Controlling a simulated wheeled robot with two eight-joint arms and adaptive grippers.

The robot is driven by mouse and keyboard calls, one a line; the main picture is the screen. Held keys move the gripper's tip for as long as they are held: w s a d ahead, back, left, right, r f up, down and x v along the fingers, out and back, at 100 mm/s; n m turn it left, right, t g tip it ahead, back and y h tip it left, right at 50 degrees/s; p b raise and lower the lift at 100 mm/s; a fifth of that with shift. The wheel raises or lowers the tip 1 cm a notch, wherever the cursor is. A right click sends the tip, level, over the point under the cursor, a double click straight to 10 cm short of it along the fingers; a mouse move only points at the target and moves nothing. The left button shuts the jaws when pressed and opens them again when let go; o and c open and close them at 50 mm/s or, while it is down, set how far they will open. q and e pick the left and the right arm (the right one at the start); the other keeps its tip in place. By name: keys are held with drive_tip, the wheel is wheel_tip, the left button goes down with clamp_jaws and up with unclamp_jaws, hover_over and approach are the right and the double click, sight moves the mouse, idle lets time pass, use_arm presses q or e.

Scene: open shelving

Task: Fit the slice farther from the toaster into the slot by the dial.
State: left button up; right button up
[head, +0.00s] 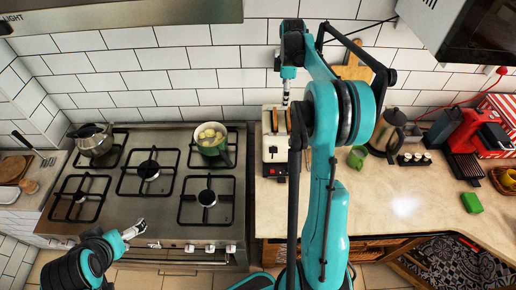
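The white toaster (273,157) stands on the counter just right of the stove, partly hidden behind my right arm. A narrow brown strip (289,121), which looks like a bread slice seen edge-on, shows at its top right. Another thin brownish edge (275,122) shows at its top left; whether it is a slice is too small to tell. My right gripper (286,102) points down right above the right strip; whether it grips it is unclear. A small round detail on the toaster's front may be the dial. My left gripper (137,229) is over the stove's front edge, away from the toaster.
A green pot (213,153) and a steel kettle (92,146) sit on the stove (150,205). Right of the toaster are a green mug (357,157), a dark kettle (388,130) and a red coffee machine (466,138).

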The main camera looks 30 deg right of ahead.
drive_tip(key=s+a+r+m+t, duration=0.2)
drive_tip(key=s+a+r+m, duration=0.15)
drive_tip(key=s+a, duration=0.6)
drive_tip(key=s+a+r+m+t, duration=0.2)
drive_tip(key=s+a+r+m, duration=0.3)
drive_tip(key=a, duration=0.8)
drive_tip(key=s+a+f+m+t, duration=0.2)
drive_tip(key=s+a+f, duration=0.4)
drive_tip(key=s, duration=0.3)
drive_tip(key=shift+s+f+t, duration=0.2)
drive_tip(key=shift+f+t, duration=0.1)
drive_tip(key=shift+f, duration=0.35)
drive_tip(key=shift+m, duration=0.25)
drive_tip(key=shift+s, duration=0.1)
